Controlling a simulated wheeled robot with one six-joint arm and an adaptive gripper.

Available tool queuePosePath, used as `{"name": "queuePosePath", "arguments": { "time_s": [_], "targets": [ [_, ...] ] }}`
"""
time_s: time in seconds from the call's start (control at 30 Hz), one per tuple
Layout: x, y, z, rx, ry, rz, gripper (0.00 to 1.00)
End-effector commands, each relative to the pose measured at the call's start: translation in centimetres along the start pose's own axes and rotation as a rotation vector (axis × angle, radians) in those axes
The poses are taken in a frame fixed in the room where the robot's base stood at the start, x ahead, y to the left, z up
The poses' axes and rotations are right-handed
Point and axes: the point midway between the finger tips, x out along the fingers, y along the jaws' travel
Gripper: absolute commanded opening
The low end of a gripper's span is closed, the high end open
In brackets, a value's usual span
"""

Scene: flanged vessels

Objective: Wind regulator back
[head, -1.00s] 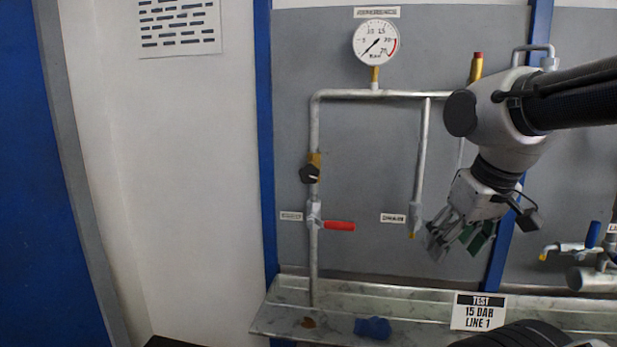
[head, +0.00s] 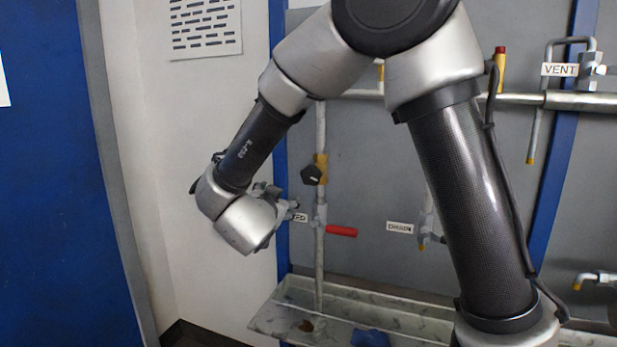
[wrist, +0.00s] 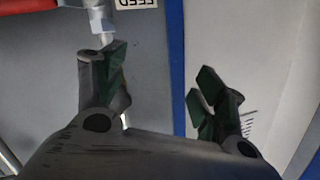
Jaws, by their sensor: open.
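The regulator, a brass body with a black knob (head: 313,174), sits on the vertical pipe (head: 320,255) in the head view. It stands above the red-handled valve (head: 341,231). My gripper (head: 285,203) is just left of the pipe, slightly below the knob and apart from it. Its fingertips are small and partly hidden in the head view. In the wrist view my gripper (wrist: 160,78) is open, with nothing between its green-padded fingers.
My arm crosses the panel and hides the gauge. A DRAIN label (head: 400,227) and outlet (head: 426,222) are to the right. A trough (head: 400,325) with a blue cloth (head: 370,338) runs below. A blue post (head: 281,240) and white wall stand left.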

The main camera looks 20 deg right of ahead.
Motion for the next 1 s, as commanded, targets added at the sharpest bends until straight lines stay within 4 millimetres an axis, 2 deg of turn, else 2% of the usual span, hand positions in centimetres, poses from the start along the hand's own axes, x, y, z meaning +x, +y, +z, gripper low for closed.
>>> {"name": "queuePosePath", "arguments": {
  "time_s": [0.03,0.1,0.23,0.37,0.7,1.0],
  "targets": [
    [-0.3,1.2,-1.8,0.004,0.076,0.063,0.71],
    [-0.9,2.8,-3.8,-0.005,0.161,0.137,0.71],
    [-1.6,4.0,-5.9,-0.033,0.250,0.195,0.71],
    [-0.6,4.4,-6.5,-0.049,0.263,0.205,0.71],
    [4.6,5.4,-7.9,-0.047,0.262,0.202,0.71],
    [5.7,5.6,-8.2,-0.048,0.260,0.198,0.71]
  ]
}}
